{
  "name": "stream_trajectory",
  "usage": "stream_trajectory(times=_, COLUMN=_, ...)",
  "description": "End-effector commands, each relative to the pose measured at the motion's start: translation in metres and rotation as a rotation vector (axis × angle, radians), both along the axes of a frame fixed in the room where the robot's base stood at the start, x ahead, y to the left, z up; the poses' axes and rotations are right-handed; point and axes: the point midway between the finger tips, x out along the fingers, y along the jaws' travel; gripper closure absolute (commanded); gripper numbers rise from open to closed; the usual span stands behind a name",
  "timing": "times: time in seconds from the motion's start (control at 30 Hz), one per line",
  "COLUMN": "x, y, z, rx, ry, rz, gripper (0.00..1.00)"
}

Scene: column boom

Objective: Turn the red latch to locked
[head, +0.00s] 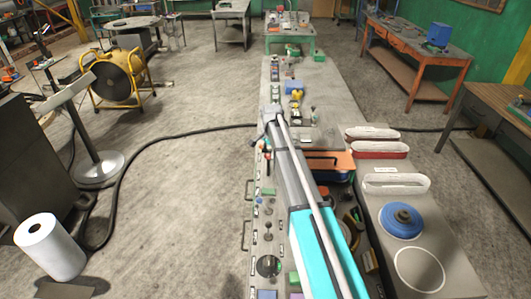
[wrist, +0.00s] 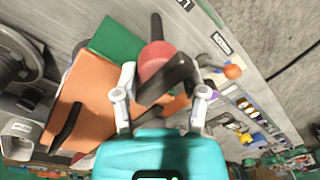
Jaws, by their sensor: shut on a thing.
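In the wrist view, the red latch shows as a round red hub (wrist: 155,62) with a dark lever bar crossing it. My gripper (wrist: 166,88) has its two pale fingers on either side of the dark lever, and is shut on it. The lever's near end is partly hidden between the fingers and the teal gripper body. A small white label (wrist: 221,43) lies to the right of the hub, and part of another label shows at the top edge. In the head view my arm covers part of the panel, and I cannot make out the latch or the gripper there.
An orange plate with a dark handle (head: 322,158) sits beside my arm. A green plate (wrist: 116,40) lies left of the hub, and an orange knob (wrist: 232,71) right of it. The long grey bench (head: 320,85) carries several small parts. Open floor lies to the left.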

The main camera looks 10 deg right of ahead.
Motion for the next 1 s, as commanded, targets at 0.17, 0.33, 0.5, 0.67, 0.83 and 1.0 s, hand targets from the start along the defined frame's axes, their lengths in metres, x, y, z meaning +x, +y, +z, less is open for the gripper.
stream_trajectory(times=0.17, x=0.0027, y=-0.0001, z=0.0, rx=0.0, ry=-0.004, rz=0.119, gripper=0.9)
stream_trajectory(times=0.33, x=0.0028, y=0.0004, z=0.0, rx=0.0, ry=-0.005, rz=0.19, gripper=0.84)
stream_trajectory(times=0.5, x=0.0027, y=0.0004, z=0.0001, rx=0.0, ry=-0.005, rz=0.221, gripper=0.81)
stream_trajectory(times=0.67, x=0.0026, y=0.0005, z=0.0002, rx=-0.001, ry=-0.004, rz=0.227, gripper=0.81)
stream_trajectory(times=0.83, x=0.0026, y=0.0005, z=0.0003, rx=-0.001, ry=-0.004, rz=0.227, gripper=0.81)
stream_trajectory(times=1.0, x=0.0027, y=0.0004, z=0.0003, rx=0.0, ry=-0.005, rz=0.227, gripper=0.11)
